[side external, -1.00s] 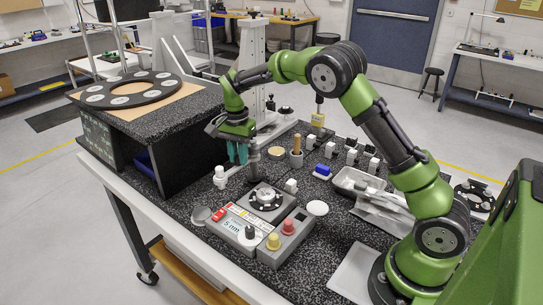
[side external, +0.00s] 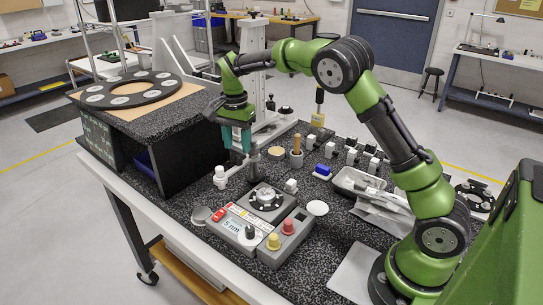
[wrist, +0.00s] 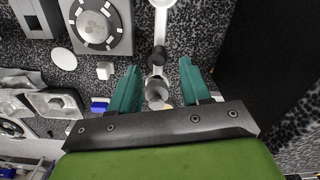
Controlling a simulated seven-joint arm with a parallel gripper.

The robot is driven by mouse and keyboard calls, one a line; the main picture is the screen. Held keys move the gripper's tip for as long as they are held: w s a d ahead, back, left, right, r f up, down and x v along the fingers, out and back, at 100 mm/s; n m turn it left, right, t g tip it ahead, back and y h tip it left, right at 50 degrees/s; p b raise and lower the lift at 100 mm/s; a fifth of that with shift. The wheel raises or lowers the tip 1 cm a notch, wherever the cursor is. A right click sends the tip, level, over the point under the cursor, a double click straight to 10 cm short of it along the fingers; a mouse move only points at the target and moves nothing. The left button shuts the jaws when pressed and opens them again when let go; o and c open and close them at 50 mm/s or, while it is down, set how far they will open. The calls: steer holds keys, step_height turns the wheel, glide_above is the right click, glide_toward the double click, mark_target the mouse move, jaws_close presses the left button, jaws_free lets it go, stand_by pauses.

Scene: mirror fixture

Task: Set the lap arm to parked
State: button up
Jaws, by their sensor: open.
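The lap arm (side external: 238,171) appears as a pale bar running from a white knob-topped end (side external: 219,174) to a grey upright post (side external: 254,165), beside the round lap plate (side external: 265,197). In the wrist view, the white bar (wrist: 162,22) runs down from the top edge to a grey round post (wrist: 156,90). My gripper (side external: 237,150) is open, its teal fingers pointing down above the bar and just left of the post. In the wrist view, the fingers (wrist: 159,67) stand apart on either side of the bar's post end. I see no contact.
A grey control box (side external: 240,231) with a red switch and a box with yellow and red buttons (side external: 287,237) stand in front. A dark raised stand (side external: 175,150) is close on the left. Small white blocks, a blue-topped piece (side external: 322,171) and a tray (side external: 358,183) lie to the right.

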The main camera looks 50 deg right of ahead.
mark_target(238, 156)
step_height(238, 156, up, 13)
steer(key=shift+f, duration=0.15)
steer(key=s+a+n+t, duration=0.2)
steer(key=s+n, duration=0.1)
steer(key=s, duration=0.6)
steer(key=s+a+f+n+t+y, duration=0.1)
steer(key=s+a+n+t, duration=0.1)
steer(key=s, duration=0.7)
steer(key=s+a+f+n+t+y, duration=0.1)
steer(key=s+a+n+t, duration=0.2)
steer(key=s+n, duration=0.3)
steer(key=s, duration=0.3)
steer(key=shift+s+a+f, duration=0.2)
steer(key=shift+s+a, duration=0.05)
steer(key=shift+a, duration=0.05)
